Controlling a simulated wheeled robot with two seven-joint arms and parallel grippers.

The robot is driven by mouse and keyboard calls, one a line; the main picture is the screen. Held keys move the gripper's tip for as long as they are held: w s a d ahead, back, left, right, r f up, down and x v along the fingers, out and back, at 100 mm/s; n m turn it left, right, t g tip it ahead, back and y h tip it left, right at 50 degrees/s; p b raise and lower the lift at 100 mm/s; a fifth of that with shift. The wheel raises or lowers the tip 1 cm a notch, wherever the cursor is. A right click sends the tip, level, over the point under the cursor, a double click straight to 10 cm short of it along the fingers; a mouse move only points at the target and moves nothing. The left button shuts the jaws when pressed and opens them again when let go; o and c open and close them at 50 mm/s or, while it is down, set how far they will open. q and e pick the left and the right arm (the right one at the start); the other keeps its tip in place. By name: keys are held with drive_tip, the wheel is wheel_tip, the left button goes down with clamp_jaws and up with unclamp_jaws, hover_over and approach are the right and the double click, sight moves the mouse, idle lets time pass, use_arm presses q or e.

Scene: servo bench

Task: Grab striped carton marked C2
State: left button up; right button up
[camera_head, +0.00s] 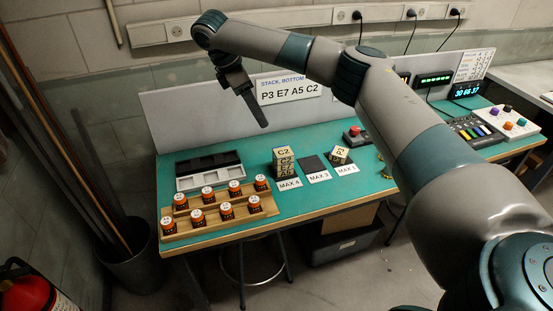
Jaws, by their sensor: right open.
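A carton marked C2 (283,154) sits on top of a short stack on the left pad of the bench; its stripes are too small to make out. Cartons that seem to be marked E7 and A5 (285,171) are under it. Another small carton (340,156) stands by the right pad; its mark is unclear. My right gripper (263,123) hangs in the air up and left of the stack, in front of the back panel. It is open and empty, apart from the cartons. My left gripper is not in view.
A sign (289,91) reads P3 E7 A5 C2. The middle pad (312,164) is bare. Left of the stack are a black-and-grey tray (210,183) and wooden racks (238,216) with several orange jars. A red button (355,131) stands behind the right pad.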

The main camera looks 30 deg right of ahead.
drive_tip(key=p, duration=0.2)
approach(282, 152)
drive_tip(key=f, duration=0.2)
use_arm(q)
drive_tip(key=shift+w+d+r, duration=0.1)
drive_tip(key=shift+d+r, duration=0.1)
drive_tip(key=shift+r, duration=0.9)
use_arm(e)
drive_tip(key=shift+d+f, duration=0.5)
drive_tip(key=shift+f, duration=0.1)
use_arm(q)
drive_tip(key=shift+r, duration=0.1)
use_arm(e)
drive_tip(key=shift+s+d+f+p, duration=0.1)
drive_tip(key=shift+d+f+p, duration=0.3)
drive_tip(key=shift+f+p, duration=0.25)
drive_tip(key=p+x, duration=0.1)
drive_tip(key=x, duration=0.2)
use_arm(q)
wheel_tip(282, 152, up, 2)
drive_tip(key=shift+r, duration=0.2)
use_arm(e)
drive_tip(key=shift+d+f, duration=0.1)
drive_tip(key=shift+f, duration=0.25)
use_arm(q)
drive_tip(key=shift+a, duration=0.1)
use_arm(e)
drive_tip(key=shift+c, duration=0.3)
